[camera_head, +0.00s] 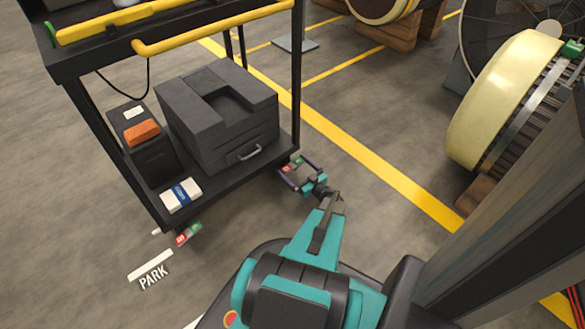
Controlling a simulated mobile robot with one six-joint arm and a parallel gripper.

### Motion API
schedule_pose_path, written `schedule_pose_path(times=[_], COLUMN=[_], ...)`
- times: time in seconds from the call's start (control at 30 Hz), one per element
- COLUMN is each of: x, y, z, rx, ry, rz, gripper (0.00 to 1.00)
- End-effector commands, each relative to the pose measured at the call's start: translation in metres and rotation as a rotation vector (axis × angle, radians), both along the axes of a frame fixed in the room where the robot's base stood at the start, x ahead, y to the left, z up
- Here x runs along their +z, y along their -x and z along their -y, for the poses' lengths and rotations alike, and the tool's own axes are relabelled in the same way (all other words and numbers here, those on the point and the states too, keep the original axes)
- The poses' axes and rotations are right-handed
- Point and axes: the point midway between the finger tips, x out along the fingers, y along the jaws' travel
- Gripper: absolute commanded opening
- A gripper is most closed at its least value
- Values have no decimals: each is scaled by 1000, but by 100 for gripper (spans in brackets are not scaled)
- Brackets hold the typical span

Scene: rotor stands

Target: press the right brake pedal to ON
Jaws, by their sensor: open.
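The right brake pedal (289,169), with small red and green marks, sits low at the cart's near right corner, by the lower shelf's edge. My gripper (295,167) is open and empty, its dark fingers spread on either side of the pedal as seen from above. I cannot tell whether it touches the pedal or hovers above it. The pedal's tilt and the wheel beneath are too small or hidden to read. The left brake pedal (188,234), also red and green, shows at the cart's near left corner.
The cart (292,148) has black posts and a yellow handle (215,28) overhead. Its lower shelf holds a dark case (222,110), a black box and a white-blue pack. A rotor (500,100) stands at right. Floor between cart and rotor is clear.

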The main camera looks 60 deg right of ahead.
Motion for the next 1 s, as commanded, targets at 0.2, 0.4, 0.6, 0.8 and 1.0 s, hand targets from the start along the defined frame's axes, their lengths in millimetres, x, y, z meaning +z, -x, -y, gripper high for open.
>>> schedule_pose_path(times=[0.2,0.4,0.6,0.8,1.0], x=[0,1,1,1,1], y=[-8,-9,-8,-8,-9], z=[3,3,3,3,2], rx=[-1,-1,-1,0,0], ry=[0,0,0,6,67], rz=[1,1,1,-1,-21], gripper=[100,100,76,68,68])
